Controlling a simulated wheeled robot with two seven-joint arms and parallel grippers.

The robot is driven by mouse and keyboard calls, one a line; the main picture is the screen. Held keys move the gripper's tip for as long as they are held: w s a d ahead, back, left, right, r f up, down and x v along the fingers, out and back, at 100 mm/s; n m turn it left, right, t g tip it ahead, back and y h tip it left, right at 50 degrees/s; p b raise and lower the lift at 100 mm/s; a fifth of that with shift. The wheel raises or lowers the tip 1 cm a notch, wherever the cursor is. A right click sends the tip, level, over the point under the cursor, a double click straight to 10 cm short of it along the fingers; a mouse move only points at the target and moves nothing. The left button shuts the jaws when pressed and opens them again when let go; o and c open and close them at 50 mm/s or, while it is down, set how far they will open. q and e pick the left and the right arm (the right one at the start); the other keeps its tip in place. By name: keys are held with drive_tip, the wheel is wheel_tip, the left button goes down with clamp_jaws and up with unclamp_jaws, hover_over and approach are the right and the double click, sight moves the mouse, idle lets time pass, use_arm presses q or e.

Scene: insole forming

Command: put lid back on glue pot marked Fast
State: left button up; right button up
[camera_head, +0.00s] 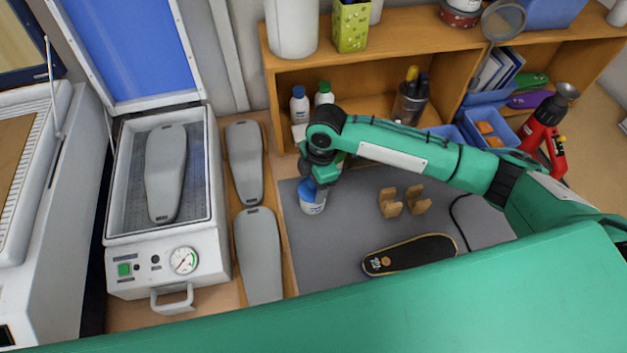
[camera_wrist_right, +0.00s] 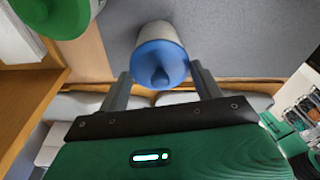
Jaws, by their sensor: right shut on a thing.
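A small white pot (camera_head: 314,208) stands on the grey mat, left of its middle; its label is too small to read. A blue lid with a knob (camera_wrist_right: 160,66) sits at the mouth of the pot, whose white side shows behind it in the right wrist view (camera_wrist_right: 156,31). I cannot tell whether the lid is fully seated. My right gripper (camera_head: 316,187) is above the pot, its fingers (camera_wrist_right: 160,88) shut on the blue lid from both sides. It hides part of the lid in the head view. My left gripper is not in view.
A green lid or cap (camera_wrist_right: 66,14) is close by in the right wrist view. A wooden shelf (camera_head: 395,45) stands behind. Wooden blocks (camera_head: 404,201) and a dark insole (camera_head: 410,254) lie on the mat (camera_head: 340,245). A forming press (camera_head: 165,265) and grey lasts (camera_head: 258,255) are left.

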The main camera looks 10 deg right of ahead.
drive_tip(key=shift+p, duration=0.4)
idle(0.5)
drive_tip(key=o, duration=1.2)
drive_tip(key=shift+r+p, duration=2.35)
drive_tip(key=shift+p, duration=0.1)
drive_tip(key=shift+r+p, duration=0.75)
drive_tip(key=shift+r, duration=0.35)
